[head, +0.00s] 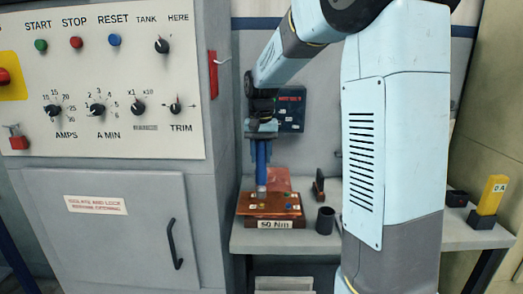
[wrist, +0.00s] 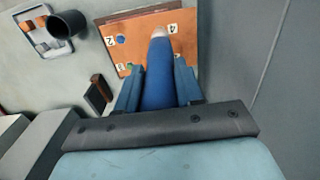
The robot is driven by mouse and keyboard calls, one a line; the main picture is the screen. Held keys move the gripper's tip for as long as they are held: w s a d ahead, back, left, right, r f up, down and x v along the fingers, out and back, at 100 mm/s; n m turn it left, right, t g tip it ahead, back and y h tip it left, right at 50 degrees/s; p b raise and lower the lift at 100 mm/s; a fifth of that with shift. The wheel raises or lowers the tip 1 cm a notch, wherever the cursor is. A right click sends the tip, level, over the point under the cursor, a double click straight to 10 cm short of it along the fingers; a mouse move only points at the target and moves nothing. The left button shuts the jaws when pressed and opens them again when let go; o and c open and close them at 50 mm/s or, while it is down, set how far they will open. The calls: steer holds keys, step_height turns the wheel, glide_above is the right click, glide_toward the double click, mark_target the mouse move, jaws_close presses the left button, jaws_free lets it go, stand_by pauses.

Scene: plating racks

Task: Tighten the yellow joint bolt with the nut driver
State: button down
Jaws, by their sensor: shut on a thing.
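My gripper (head: 262,132) is shut on the blue nut driver (head: 261,165), which points down, close to upright, over the copper joint plate (head: 246,205). The driver's pale socket end is at or just above the plate; I cannot tell if it touches a bolt. In the wrist view the blue handle (wrist: 160,80) sits between both fingers, and its pale end (wrist: 159,33) covers part of the plate (wrist: 142,27) near label 4. A blue bolt (wrist: 120,40) and a green bolt (wrist: 130,66) show beside labels. The yellow bolt is not clear in the wrist view.
The plate's base carries a "50 Nm" label (head: 275,224). A dark cup (head: 325,220) stands right of it, with a small brown-and-black block (head: 319,186) behind. A yellow device (head: 491,195) is at the bench's right. The control cabinet (head: 110,225) bounds the left.

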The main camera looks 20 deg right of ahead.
mark_target(261, 164)
steer(key=shift+f, duration=1.6)
steer(key=shift+s+f, duration=0.1)
steer(key=shift+f, duration=0.15)
stand_by(0.7)
steer(key=shift+r, duration=0.1)
stand_by(0.6)
steer(key=shift+r, duration=3)
steer(key=shift+d, duration=0.1)
